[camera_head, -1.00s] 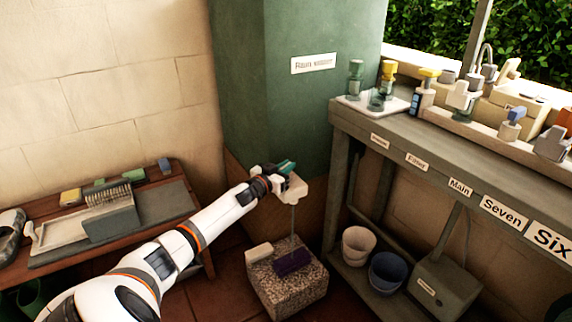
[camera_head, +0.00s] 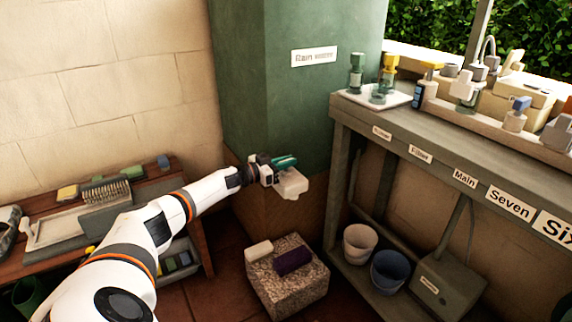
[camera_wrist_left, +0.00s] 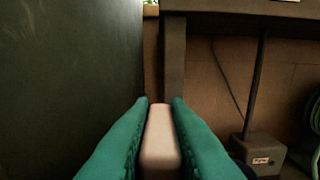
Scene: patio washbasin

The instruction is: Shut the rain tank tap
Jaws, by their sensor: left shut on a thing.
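The green rain tank (camera_head: 290,110) stands at the back centre with a "Rain water" label (camera_head: 314,57). Its pale tap (camera_head: 291,184) sits low on the front, and no stream shows below it. My left gripper (camera_head: 286,161), with teal fingers, is at the top of the tap. In the left wrist view the two teal fingers (camera_wrist_left: 159,125) are shut on a pale, long tap handle (camera_wrist_left: 160,145) lying between them. The fingers and wrist hide part of the tap. My right gripper is not in view.
A stone block (camera_head: 287,275) with a white bar and a purple cloth-like item stands below the tap. A grey bench (camera_head: 400,125) with labels is to the right, with two buckets (camera_head: 361,243) beneath. A wooden table (camera_head: 190,225) is at left.

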